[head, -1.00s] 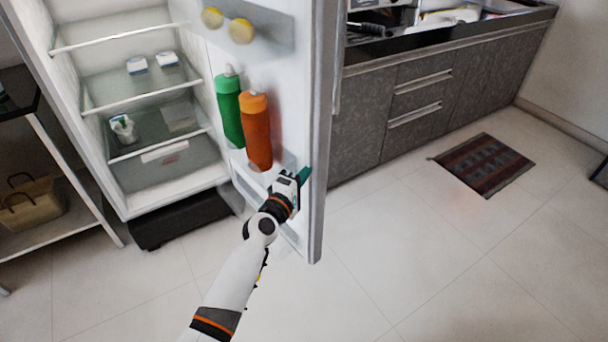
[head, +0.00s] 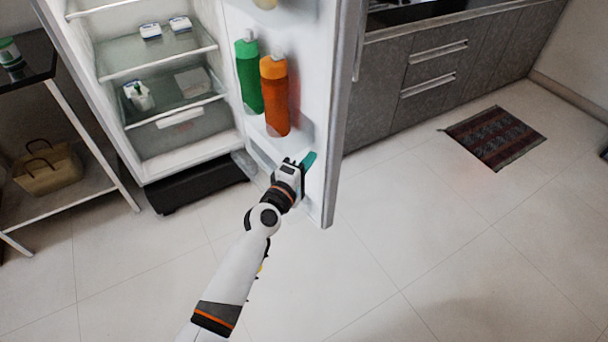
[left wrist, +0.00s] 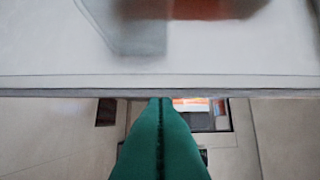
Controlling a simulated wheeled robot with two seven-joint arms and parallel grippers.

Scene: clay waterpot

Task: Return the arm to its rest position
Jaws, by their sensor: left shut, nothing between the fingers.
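My left gripper (head: 303,162) is at the lower inside of the open fridge door (head: 337,120), near the door's outer edge. Its green fingers are shut with nothing between them, and they show pressed together in the left wrist view (left wrist: 160,140). My left arm reaches out from the bottom of the head view. I cannot tell whether the fingers touch the door. My right gripper is not in view.
The open fridge (head: 170,100) stands at the left. A green bottle (head: 249,75) and an orange bottle (head: 274,95) stand in its door, above my gripper. A shelf rack with a basket (head: 48,170) is at far left. Floor is free right of the door, up to a mat (head: 496,137).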

